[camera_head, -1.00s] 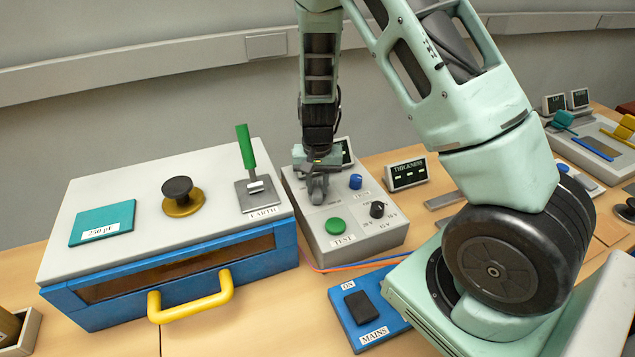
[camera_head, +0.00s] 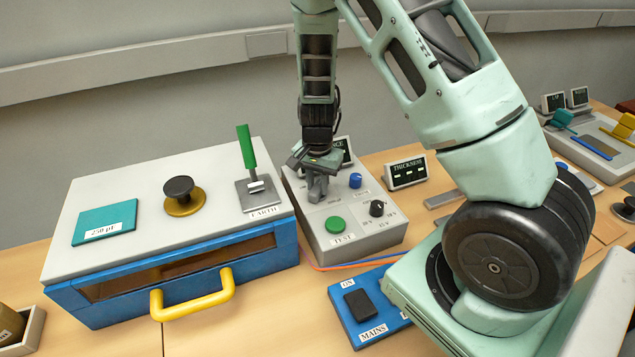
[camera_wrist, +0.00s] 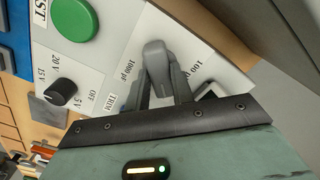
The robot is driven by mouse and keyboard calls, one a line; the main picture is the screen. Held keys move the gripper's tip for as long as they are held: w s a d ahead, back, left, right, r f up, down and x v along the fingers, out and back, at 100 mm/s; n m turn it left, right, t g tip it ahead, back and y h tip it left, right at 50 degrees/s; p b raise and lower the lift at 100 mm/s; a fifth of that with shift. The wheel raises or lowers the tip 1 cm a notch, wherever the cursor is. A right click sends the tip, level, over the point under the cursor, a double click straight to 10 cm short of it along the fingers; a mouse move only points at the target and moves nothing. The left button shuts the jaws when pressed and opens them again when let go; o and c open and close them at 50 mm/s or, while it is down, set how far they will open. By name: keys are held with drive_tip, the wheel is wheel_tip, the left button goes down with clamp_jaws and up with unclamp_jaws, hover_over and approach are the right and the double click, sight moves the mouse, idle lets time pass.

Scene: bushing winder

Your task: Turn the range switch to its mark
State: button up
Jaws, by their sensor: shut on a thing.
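My gripper (camera_head: 318,188) is over the left rear part of the grey control box (camera_head: 372,240). The same box carries a green TEST button (camera_head: 335,224), a blue trim knob (camera_head: 355,180) and a black voltage knob (camera_head: 377,208). The green button and black knob (camera_wrist: 62,91) also show in the wrist view.
A white-topped blue cabinet (camera_head: 100,255) with a green EARTH lever (camera_head: 246,146) stands left of the box. A THICKNESS display (camera_head: 406,173) is to its right. A blue MAINS switch block (camera_head: 352,322) lies in front, with cables behind it.

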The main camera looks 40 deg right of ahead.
sight(318, 186)
drive_tip(key=o, duration=1)
wheel_tip(318, 186, up, 18)
drive_tip(key=shift+f+b, duration=0.25)
drive_tip(key=shift+b, duration=0.65)
drive_tip(key=s+a+f+n+y+b, duration=0.1)
drive_tip(key=s+a+n+b, duration=0.1)
drive_tip(key=s+a+n, duration=0.5)
drive_tip(key=s+a+f+n+b, duration=0.2)
drive_tip(key=a, duration=0.8)
drive_tip(key=s+a+n, duration=0.2)
drive_tip(key=s+n, duration=0.1)
drive_tip(key=s, duration=0.2)
drive_tip(key=s+a+f+n+b, duration=0.1)
drive_tip(key=s+a+n, duration=0.2)
drive_tip(key=s+n, duration=0.1)
drive_tip(key=s+a+f+n+b, duration=0.1)
drive_tip(key=s+a+n, duration=0.1)
drive_tip(key=s+n, duration=0.2)
drive_tip(key=shift+s+a, duration=0.2)
drive_tip(key=shift+s, duration=0.95)
